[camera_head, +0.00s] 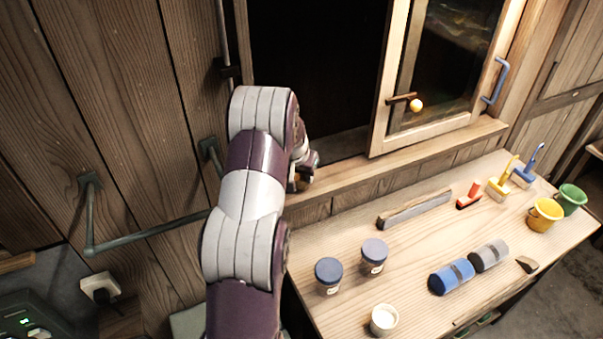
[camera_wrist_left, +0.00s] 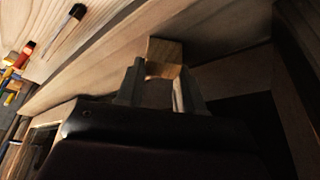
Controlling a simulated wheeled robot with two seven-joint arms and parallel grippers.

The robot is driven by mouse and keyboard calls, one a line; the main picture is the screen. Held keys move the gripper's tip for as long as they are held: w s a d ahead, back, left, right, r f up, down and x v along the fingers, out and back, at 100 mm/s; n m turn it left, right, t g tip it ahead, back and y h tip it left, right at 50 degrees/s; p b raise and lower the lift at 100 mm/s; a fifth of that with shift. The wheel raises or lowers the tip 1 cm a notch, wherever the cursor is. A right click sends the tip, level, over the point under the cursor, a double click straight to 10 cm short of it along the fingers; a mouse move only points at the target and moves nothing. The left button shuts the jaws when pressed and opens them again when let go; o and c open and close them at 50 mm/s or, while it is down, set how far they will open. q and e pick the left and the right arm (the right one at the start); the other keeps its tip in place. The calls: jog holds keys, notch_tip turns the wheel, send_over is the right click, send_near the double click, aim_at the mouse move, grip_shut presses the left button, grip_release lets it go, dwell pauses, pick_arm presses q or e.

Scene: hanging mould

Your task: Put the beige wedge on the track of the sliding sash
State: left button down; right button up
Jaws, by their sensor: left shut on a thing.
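The beige wedge (camera_wrist_left: 165,50) is between the fingers of my left gripper (camera_wrist_left: 157,82) in the left wrist view, its end sticking out beyond the fingertips. In the head view my left gripper (camera_head: 303,181) is at the left end of the window sill, mostly hidden behind my own arm. The wedge is hard to make out there. The sliding sash (camera_head: 390,80) stands to the right, with a dark opening to its left. The sill with the track (camera_head: 345,178) runs below the opening. I cannot tell whether the wedge touches the track. My right gripper is not in view.
The wooden table (camera_head: 350,295) below the window holds two lidded jars (camera_head: 328,275), a white cup (camera_head: 384,320), a blue roll (camera_head: 451,277), a grey roll (camera_head: 489,255), a long bar (camera_head: 415,208), brushes and buckets (camera_head: 544,214). A pipe (camera_head: 150,232) runs along the left wall.

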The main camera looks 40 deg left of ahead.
pick_arm(q)
jog(key=shift+f, duration=0.15)
jog(key=c, duration=0.6)
grip_release()
jog(key=shift+a, duration=0.1)
